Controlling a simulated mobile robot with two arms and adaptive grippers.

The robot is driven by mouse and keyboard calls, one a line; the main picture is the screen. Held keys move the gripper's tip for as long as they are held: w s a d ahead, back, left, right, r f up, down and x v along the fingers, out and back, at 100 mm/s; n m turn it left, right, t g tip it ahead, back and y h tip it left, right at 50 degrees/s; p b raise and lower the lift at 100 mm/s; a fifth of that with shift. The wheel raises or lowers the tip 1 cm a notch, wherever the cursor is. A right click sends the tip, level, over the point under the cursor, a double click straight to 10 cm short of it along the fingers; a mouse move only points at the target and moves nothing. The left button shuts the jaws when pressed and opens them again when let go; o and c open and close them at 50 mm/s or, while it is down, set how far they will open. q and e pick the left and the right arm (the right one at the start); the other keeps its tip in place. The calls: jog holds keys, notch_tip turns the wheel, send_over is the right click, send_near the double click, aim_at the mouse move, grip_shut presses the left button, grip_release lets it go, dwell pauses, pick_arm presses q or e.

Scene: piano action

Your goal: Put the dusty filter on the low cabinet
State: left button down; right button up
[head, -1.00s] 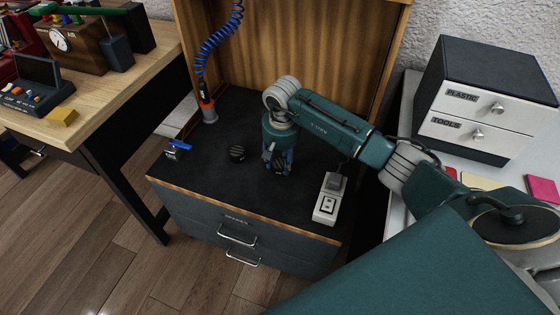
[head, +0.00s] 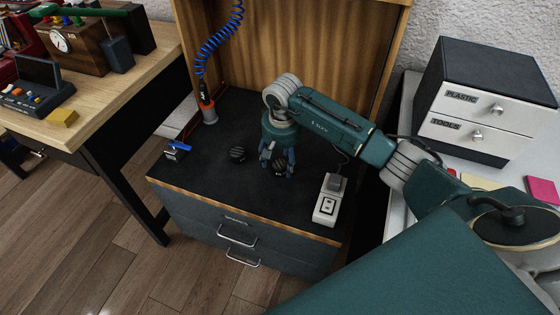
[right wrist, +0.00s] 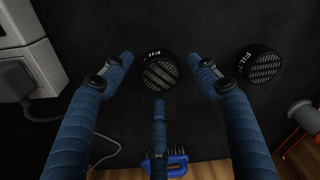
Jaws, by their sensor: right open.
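Two round black filters with slotted faces lie on the dark top of a low drawer cabinet (head: 190,190). One filter (head: 281,168) is beneath my right gripper (head: 277,163); in the right wrist view it (right wrist: 159,72) lies between the spread fingertips, with gaps to them. The other filter (head: 238,154) lies to its left in the head view and at the right in the right wrist view (right wrist: 260,63). I cannot tell for certain which is dusty. My right gripper is open. My left gripper is not in view.
A socket box (head: 327,199) with a plug stands right of the gripper. A blue brush (head: 177,149) lies near the left edge, and an orange-and-grey tool holder (head: 208,110) stands behind. A wooden panel (head: 290,45) rises at the back. The front middle of the top is clear.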

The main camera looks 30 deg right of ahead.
aim_at(280, 168)
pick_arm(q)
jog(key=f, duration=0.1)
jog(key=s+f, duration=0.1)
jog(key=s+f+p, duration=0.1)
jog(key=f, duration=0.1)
pick_arm(e)
notch_tip(280, 168, up, 11)
jog(key=s, duration=0.1)
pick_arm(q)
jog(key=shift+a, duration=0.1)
pick_arm(e)
jog(key=shift+a, duration=0.2)
